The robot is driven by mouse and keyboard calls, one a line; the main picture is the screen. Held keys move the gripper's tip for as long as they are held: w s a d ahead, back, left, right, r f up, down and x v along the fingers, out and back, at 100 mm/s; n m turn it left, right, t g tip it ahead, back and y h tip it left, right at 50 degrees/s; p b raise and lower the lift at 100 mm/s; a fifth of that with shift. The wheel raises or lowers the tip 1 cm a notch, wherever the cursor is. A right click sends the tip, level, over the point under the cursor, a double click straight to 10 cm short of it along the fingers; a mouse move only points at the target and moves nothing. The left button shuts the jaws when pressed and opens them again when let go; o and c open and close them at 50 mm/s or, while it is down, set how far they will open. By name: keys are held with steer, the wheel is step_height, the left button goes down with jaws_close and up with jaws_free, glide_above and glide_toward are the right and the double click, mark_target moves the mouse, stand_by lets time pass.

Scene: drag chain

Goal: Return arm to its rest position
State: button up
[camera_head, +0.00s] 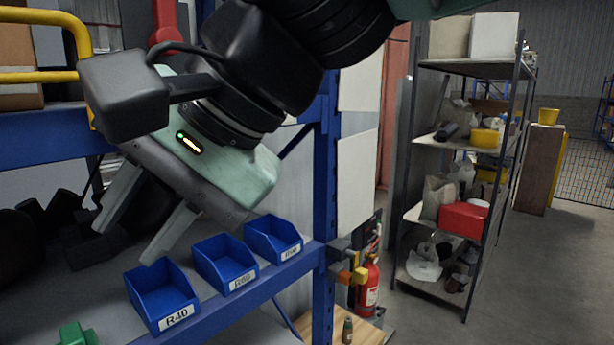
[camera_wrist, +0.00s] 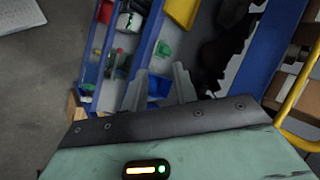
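My gripper (camera_head: 125,245) is open, with two pale fingers apart and pointing down over the blue shelf at the left of the head view. In the wrist view my gripper (camera_wrist: 160,72) shows nothing between its fingers. Three blue bins stand in a row to the right of the fingers: one labelled R40 (camera_head: 163,297), a middle one (camera_head: 225,264) and a far one (camera_head: 273,238). Black drag chain parts (camera_head: 30,240) lie behind and left of the fingers, partly hidden by my gripper.
A blue shelf upright (camera_head: 325,190) stands right of the bins, close to my arm. A green piece (camera_head: 77,334) lies near the lower left. A yellow tubular frame (camera_head: 78,40) is at the upper left. A grey rack (camera_head: 410,130) with goods stands behind; open floor (camera_head: 560,260) lies right.

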steer(key=s+d+f+n+h+b, duration=0.1)
steer(key=d+f+n+h+b, duration=0.2)
steer(key=d+f, duration=1.1)
steer(key=s+d+f+n+h+b, duration=0.1)
steer(key=d+f+n+h+b, duration=0.2)
steer(key=d+f, duration=1.2)
steer(key=shift+s+f+n+h, duration=0.25)
steer(key=shift+f+n+h, duration=0.2)
steer(key=shift+h, duration=0.35)
steer(key=shift+a, duration=0.1)
